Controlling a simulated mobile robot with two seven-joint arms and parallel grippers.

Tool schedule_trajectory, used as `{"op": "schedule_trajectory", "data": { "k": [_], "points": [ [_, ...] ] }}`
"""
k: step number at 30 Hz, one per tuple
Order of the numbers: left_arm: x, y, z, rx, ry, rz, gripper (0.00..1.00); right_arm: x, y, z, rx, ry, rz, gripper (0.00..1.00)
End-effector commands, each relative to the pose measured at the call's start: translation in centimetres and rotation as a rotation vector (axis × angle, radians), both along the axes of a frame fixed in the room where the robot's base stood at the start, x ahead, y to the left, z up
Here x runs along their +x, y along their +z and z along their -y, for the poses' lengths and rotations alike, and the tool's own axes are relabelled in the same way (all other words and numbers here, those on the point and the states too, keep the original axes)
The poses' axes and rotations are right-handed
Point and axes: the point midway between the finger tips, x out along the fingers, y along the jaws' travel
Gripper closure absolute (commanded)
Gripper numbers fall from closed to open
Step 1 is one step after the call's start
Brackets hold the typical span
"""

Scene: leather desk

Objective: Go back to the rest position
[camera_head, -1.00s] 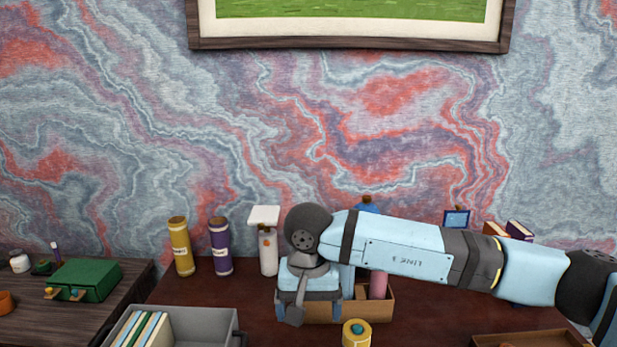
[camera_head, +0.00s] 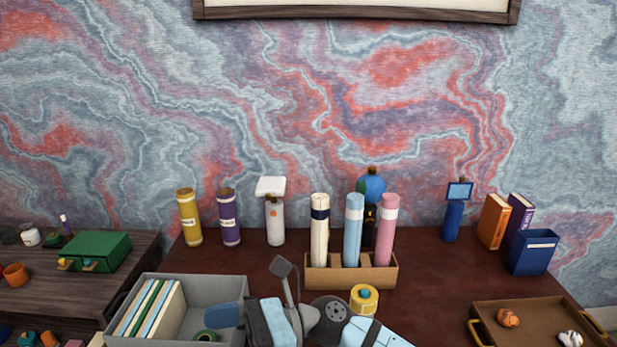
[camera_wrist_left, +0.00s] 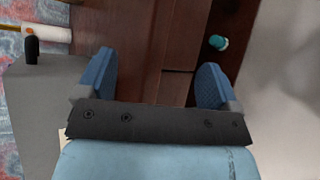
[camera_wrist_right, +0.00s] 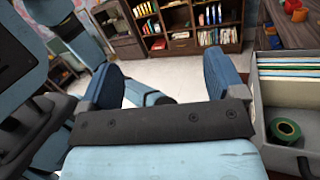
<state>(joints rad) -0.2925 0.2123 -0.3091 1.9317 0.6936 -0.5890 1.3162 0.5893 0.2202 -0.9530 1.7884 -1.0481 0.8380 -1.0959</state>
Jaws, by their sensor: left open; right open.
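My right gripper (camera_wrist_right: 163,72) is open and empty in the right wrist view, with its two blue fingers apart. In the head view the right arm comes in low from the bottom right, and a blue finger (camera_head: 228,315) shows over the right part of the grey bin (camera_head: 215,283). My left gripper (camera_wrist_left: 155,68) is open and empty in the left wrist view, above brown wood. The left gripper is outside the head view.
A holder (camera_head: 320,276) with white, blue and pink tubes stands mid-desk, near a yellow tape roll (camera_head: 364,305). A tray (camera_head: 485,310) lies right. The bin holds books and a green tape roll (camera_wrist_right: 286,130). Bottles stand at the back.

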Motion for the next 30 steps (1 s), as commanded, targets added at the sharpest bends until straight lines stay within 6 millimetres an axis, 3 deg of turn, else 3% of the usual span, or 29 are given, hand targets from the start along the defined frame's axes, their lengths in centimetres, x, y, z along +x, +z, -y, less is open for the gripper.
{"op": "schedule_trajectory", "data": {
  "k": [4, 7, 11, 14, 17, 21, 26, 27, 30],
  "points": [
    [-1.7, -1.2, -0.9, 0.230, -0.072, 0.141, 0.14, 2.1, -0.4, 2.7, 0.178, -0.161, -0.540, 0.12],
    [-2.8, -1.9, -1.5, 0.390, -0.128, 0.232, 0.14, 3.9, -2.2, 5.7, 0.297, -0.250, -0.904, 0.12],
    [-4.3, -2.6, -2.3, 0.600, -0.211, 0.342, 0.14, 5.6, -6.7, 10.4, 0.461, -0.350, -1.377, 0.12],
    [-5.4, -3.1, -3.0, 0.764, -0.283, 0.420, 0.14, 5.8, -11.5, 14.5, 0.603, -0.416, -1.734, 0.12],
    [-6.6, -3.6, -3.6, 0.928, -0.360, 0.494, 0.14, 4.5, -17.1, 18.8, 0.761, -0.473, -2.078, 0.12],
    [-8.0, -4.0, -4.4, 1.128, -0.465, 0.578, 0.14, 0.8, -24.2, 23.7, 0.989, -0.532, -2.476, 0.12],
    [-9.2, -4.3, -5.0, 1.294, -0.563, 0.643, 0.14, -4.0, -29.7, 27.6, 1.216, -0.576, -2.779, 0.12],
    [-9.4, -4.3, -5.2, 1.329, -0.585, 0.657, 0.14, -5.3, -30.8, 28.4, -1.251, 0.575, 2.797, 0.12],
    [-10.1, -4.4, -5.5, 1.411, -0.637, 0.686, 0.14, -8.5, -33.3, 30.2, -1.233, 0.532, 2.609, 0.12]
  ]
}}
